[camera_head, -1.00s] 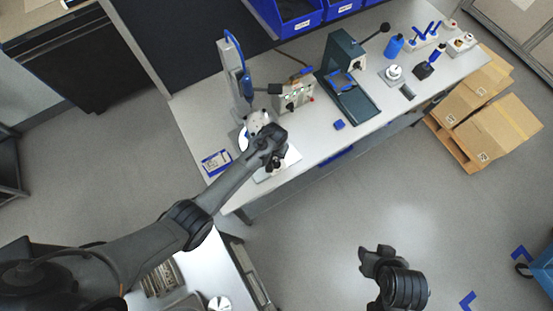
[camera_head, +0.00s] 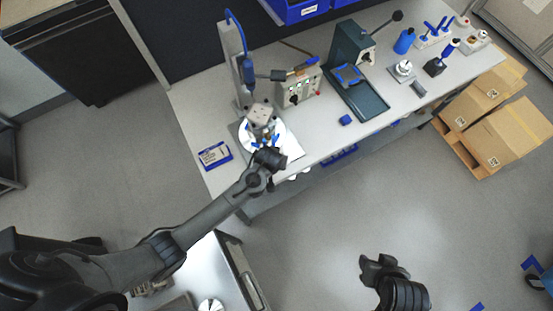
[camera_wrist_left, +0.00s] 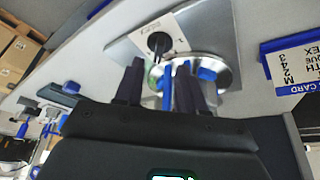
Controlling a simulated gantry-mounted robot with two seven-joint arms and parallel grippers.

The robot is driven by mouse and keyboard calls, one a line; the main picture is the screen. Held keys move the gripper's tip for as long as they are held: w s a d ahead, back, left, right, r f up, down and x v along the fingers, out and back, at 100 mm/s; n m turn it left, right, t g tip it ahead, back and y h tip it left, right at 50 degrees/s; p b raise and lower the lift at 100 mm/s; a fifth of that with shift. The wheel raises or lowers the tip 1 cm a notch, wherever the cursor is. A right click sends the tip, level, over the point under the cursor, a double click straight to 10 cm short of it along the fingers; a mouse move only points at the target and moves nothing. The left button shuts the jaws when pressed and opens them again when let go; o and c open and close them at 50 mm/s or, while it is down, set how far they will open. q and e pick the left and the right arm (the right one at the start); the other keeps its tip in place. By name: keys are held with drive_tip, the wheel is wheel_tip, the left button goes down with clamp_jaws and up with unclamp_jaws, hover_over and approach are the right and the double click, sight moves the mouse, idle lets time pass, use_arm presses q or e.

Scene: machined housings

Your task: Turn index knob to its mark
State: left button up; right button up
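The index fixture stands at the left end of the bench: a square grey base, a round silver disc (camera_head: 248,138) with blue clamps and a machined housing (camera_head: 261,114). In the left wrist view a black knob (camera_wrist_left: 158,42) sits on a pale plate (camera_wrist_left: 184,30) beside the silver disc (camera_wrist_left: 226,78). My left gripper (camera_head: 268,158) is at the fixture's front edge and hides the knob in the head view. In the wrist view its two fingers (camera_wrist_left: 162,64) are apart, with the knob beyond their tips and nothing gripped. My right gripper (camera_head: 378,262) hangs over the floor, fingers apart and empty.
A control box (camera_head: 298,88) and a green press (camera_head: 354,75) stand to the right. Cardboard boxes (camera_head: 510,130) are beyond the bench's right end.

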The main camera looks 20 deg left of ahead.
use_arm(q)
drive_tip(key=shift+x, duration=3.5)
clamp_jaws()
